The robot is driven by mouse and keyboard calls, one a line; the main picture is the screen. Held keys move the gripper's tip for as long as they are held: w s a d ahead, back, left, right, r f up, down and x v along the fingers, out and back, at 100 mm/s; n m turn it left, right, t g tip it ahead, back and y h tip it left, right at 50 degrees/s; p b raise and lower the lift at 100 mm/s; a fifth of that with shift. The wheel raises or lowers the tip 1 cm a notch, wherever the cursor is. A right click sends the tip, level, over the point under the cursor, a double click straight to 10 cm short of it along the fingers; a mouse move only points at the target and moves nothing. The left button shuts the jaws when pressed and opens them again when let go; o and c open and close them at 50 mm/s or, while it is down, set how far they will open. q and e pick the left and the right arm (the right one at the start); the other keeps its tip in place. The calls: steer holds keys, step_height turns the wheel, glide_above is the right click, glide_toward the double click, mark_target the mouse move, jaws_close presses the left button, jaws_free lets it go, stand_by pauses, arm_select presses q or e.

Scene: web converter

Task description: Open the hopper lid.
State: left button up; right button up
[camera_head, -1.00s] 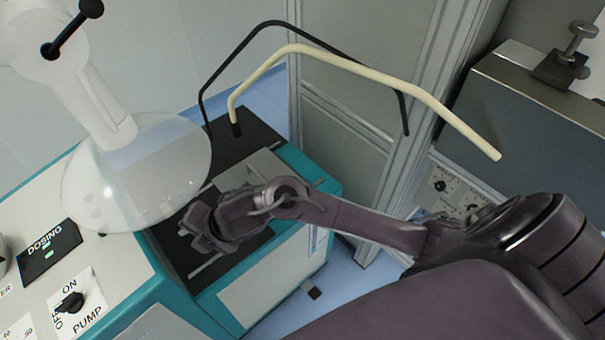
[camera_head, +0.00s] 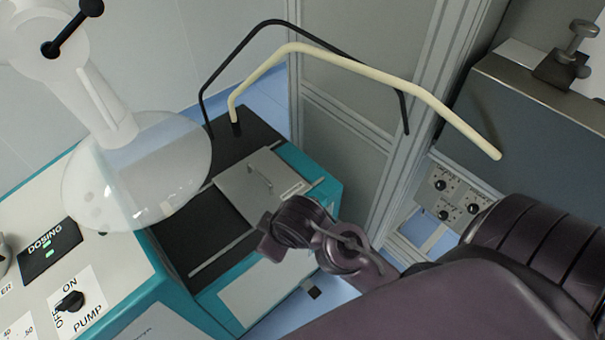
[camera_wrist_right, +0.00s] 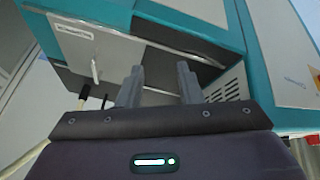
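The hopper lid (camera_head: 240,192) is a flat grey plate with a small bar handle (camera_head: 259,178). It lies flat on the black top of a teal-and-white machine in the head view. In the right wrist view the lid (camera_wrist_right: 120,48) is at upper left, with its handle (camera_wrist_right: 95,70) standing out. My right gripper (camera_head: 268,242) is in front of the lid, apart from the handle. In the wrist view its two fingers (camera_wrist_right: 158,78) are spread with nothing between them. My left gripper is not in view.
A black hose (camera_head: 240,48) and a cream hose (camera_head: 350,65) arch behind. A grey cabinet (camera_head: 550,130) stands at right. Metal rails (camera_head: 222,254) run beside the lid.

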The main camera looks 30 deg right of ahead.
steer(key=s+d+f+m+g, duration=0.1)
steer(key=s+d+f+m, duration=0.1)
steer(key=f, duration=0.8)
steer(key=s+d+f+m+g, duration=0.1)
steer(key=s+d+f+m, duration=0.1)
steer(key=f, duration=0.8)
steer(key=shift+s+g+h, duration=0.4)
steer(key=shift+s, duration=0.25)
steer(key=shift+r, duration=0.1)
